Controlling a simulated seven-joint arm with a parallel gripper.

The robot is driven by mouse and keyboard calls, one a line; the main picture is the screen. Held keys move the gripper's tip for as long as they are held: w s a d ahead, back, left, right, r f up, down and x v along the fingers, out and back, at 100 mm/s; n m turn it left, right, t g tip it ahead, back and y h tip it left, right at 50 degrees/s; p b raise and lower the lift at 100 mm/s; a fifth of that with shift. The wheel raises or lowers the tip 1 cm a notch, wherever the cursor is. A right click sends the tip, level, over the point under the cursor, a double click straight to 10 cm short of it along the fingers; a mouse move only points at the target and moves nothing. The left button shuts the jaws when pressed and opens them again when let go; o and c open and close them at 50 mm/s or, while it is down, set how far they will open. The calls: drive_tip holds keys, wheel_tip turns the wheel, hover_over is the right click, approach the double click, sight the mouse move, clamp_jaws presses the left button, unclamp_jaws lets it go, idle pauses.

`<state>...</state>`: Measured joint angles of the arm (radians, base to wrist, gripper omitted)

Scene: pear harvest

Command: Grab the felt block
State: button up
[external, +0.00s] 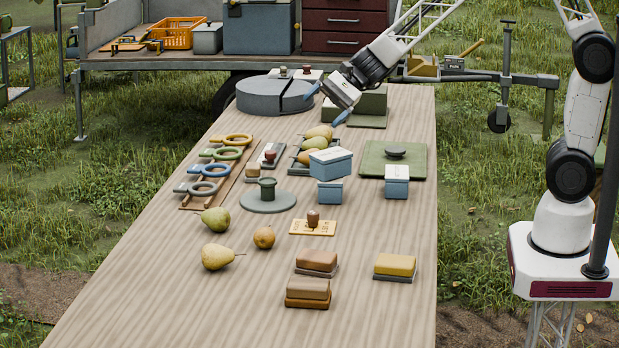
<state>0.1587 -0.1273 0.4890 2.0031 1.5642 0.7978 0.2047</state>
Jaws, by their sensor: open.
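Three two-layer blocks lie at the near end of the table, and I cannot tell for certain which is the felt block. One is brown over a dark grey layer (317,260). One is yellow over a grey layer (395,265). One is brown over an orange-brown layer (307,291). My gripper (327,104) is open and empty, with blue fingertips spread apart.
Pears (217,257) lie left of the blocks, and a yellow card with a brown-knobbed stamp (313,226) lies behind them. Blue boxes (331,163), a green mat (377,160) and ringed tools (209,188) fill the middle. The near table front is clear.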

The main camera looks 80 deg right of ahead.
drive_tip(key=w+d+f+m+t+h, duration=0.3)
drive_tip(key=w+d+f+m+t, duration=0.1)
drive_tip(key=w+d+f+m, duration=0.55)
drive_tip(key=m+t+h, duration=0.1)
drive_tip(key=m+h, duration=0.3)
drive_tip(key=m, duration=0.3)
approach(249, 170)
drive_tip(key=shift+n, duration=0.25)
drive_tip(key=w+d+f, duration=0.2)
drive_tip(key=d, duration=0.1)
drive_tip(key=shift+w+f, duration=0.25)
drive_tip(key=shift+w, duration=0.05)
drive_tip(key=shift+w, duration=0.1)
drive_tip(key=shift+x, duration=1.2)
drive_tip(key=shift+a+x, duration=0.15)
drive_tip(key=shift+x, duration=1.15)
drive_tip(key=shift+a+x, duration=0.1)
drive_tip(key=shift+x, duration=1.15)
drive_tip(key=shift+r, duration=0.15)
drive_tip(key=c, duration=1)
